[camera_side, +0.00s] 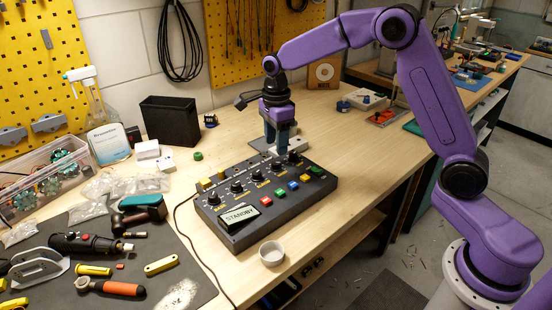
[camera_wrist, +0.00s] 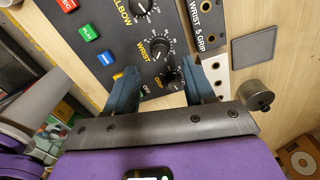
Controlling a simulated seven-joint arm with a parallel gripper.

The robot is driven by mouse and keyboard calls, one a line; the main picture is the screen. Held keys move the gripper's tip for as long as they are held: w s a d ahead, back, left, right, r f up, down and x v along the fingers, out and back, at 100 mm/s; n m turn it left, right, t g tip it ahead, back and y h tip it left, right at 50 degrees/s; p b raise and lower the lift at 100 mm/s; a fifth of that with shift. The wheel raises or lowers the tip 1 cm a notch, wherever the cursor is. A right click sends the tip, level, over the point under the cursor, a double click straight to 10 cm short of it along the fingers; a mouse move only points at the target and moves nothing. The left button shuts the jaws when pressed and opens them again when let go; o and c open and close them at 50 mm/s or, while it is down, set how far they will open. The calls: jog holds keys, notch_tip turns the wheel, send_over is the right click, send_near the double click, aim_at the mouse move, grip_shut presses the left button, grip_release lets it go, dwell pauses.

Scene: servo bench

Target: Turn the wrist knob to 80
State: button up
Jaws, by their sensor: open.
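The black control panel (camera_side: 225,222) lies on the wooden bench, with a row of black knobs and several coloured buttons. In the wrist view, the wrist knob (camera_wrist: 158,50) has a white number scale beside the word WRIST. Another knob (camera_wrist: 172,82) sits below it, nearer my gripper, its label partly hidden by a finger. My gripper (camera_wrist: 160,78) is open and empty, pointing down over the panel's far end (camera_side: 279,150). Its fingers spread to either side of the lower knob; contact cannot be told. The knob settings are too small to read.
The panel's display (camera_side: 239,214) reads STANDBY. A dark plate (camera_wrist: 208,20) marked WRIST 5 GRIP lies beside the panel. A small white cup (camera_side: 271,254) stands in front. Tools lie on a dark mat (camera_side: 205,284) at left.

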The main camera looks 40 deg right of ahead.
aim_at(276, 163)
jog(key=shift+f, duration=3.1)
grip_shut()
